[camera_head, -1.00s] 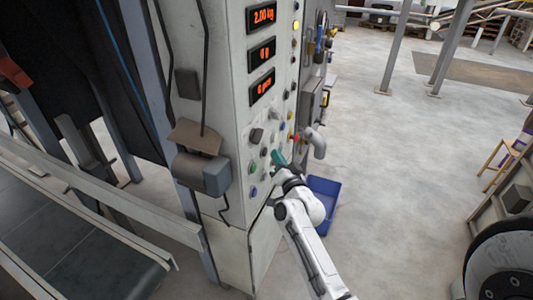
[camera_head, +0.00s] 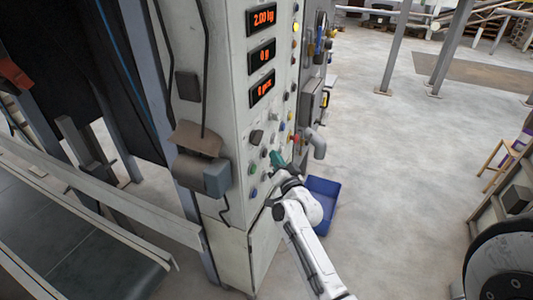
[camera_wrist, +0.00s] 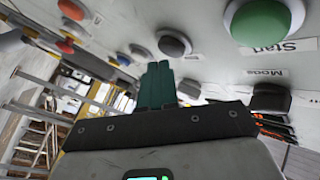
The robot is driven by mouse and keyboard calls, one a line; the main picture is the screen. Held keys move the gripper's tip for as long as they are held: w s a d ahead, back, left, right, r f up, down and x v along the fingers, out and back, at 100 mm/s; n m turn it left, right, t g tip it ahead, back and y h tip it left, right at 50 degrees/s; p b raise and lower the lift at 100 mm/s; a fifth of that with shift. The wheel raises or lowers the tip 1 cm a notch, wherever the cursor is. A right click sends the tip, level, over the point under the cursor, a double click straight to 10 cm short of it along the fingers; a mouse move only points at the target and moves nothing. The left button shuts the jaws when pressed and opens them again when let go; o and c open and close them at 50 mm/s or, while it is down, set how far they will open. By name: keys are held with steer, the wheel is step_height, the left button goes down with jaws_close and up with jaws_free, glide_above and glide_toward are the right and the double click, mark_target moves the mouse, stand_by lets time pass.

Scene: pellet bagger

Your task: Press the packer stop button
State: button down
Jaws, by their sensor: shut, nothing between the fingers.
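The control panel (camera_head: 240,130) is a tall pale cabinet face with several buttons. My gripper (camera_head: 276,157), with teal fingers, is shut and empty, close to the lower panel. In the wrist view my fingers (camera_wrist: 157,68) point up towards a dark grey round button (camera_wrist: 173,43), which is just beyond their tips; I cannot tell if they touch. A large green button (camera_wrist: 262,20) with a "Start" label is to the right. Red-orange buttons (camera_wrist: 71,10) are at upper left. No packer stop label is readable, so I cannot tell which button that is.
Red displays (camera_head: 262,52) sit high on the panel. A grey pipe elbow (camera_head: 316,142) sticks out right of the buttons. A blue bin (camera_head: 323,197) is on the floor behind my arm. A conveyor (camera_head: 70,245) is at left.

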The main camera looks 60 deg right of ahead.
steer(key=shift+w+p, duration=0.4)
steer(key=shift+w, duration=0.15)
stand_by(0.5)
steer(key=shift+s, duration=0.15)
steer(key=shift+s+b, duration=0.65)
steer(key=shift+b, duration=0.2)
steer(key=s+b, duration=0.6)
steer(key=b, duration=0.1)
steer(key=shift+d, duration=0.25)
